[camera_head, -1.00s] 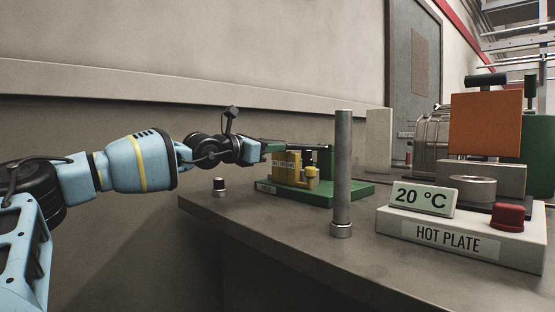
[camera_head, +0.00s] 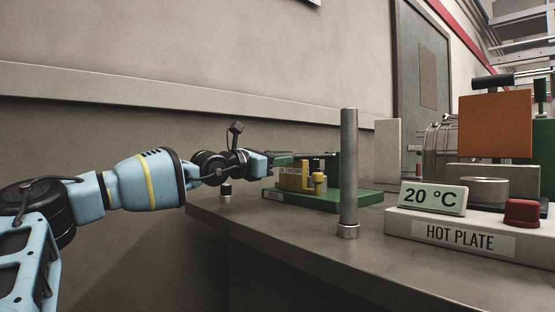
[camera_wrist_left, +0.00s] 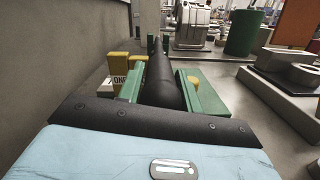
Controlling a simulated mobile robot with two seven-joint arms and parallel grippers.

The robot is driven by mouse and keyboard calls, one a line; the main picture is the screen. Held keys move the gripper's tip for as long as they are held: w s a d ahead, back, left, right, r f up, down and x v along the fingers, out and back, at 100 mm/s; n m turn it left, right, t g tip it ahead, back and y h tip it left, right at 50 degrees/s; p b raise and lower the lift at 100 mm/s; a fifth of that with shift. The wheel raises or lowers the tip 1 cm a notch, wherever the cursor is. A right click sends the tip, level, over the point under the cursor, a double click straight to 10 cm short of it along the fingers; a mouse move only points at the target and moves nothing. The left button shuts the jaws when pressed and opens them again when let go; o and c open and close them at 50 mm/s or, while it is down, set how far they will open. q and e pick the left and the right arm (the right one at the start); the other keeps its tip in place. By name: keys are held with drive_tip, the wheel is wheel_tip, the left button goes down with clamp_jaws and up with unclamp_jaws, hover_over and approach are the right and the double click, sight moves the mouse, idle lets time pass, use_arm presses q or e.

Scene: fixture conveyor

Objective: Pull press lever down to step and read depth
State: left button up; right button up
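The press (camera_head: 322,200) has a green base with yellow blocks and a small yellow part, at the left end of the bench. A dark bar, apparently its lever (camera_head: 318,153), runs from my left gripper above the yellow blocks. In the left wrist view the dark lever (camera_wrist_left: 165,82) points away between two green fingers. My left gripper (camera_head: 285,158) is at the lever's near end, one finger on each side; whether they pinch it is unclear. My right gripper is not in view.
A grey post (camera_head: 348,170) stands upright right of the press. A hot plate (camera_head: 460,237) reading 20 °C, with a red knob (camera_head: 522,212), stands farther right. The wall is behind.

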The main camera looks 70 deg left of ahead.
use_arm(q)
drive_tip(key=shift+o, duration=1.3)
drive_tip(key=shift+s, duration=0.1)
drive_tip(key=shift+s+d+r, duration=0.1)
drive_tip(key=shift+s, duration=0.15)
drive_tip(key=p+v, duration=0.1)
drive_tip(key=v, duration=0.6)
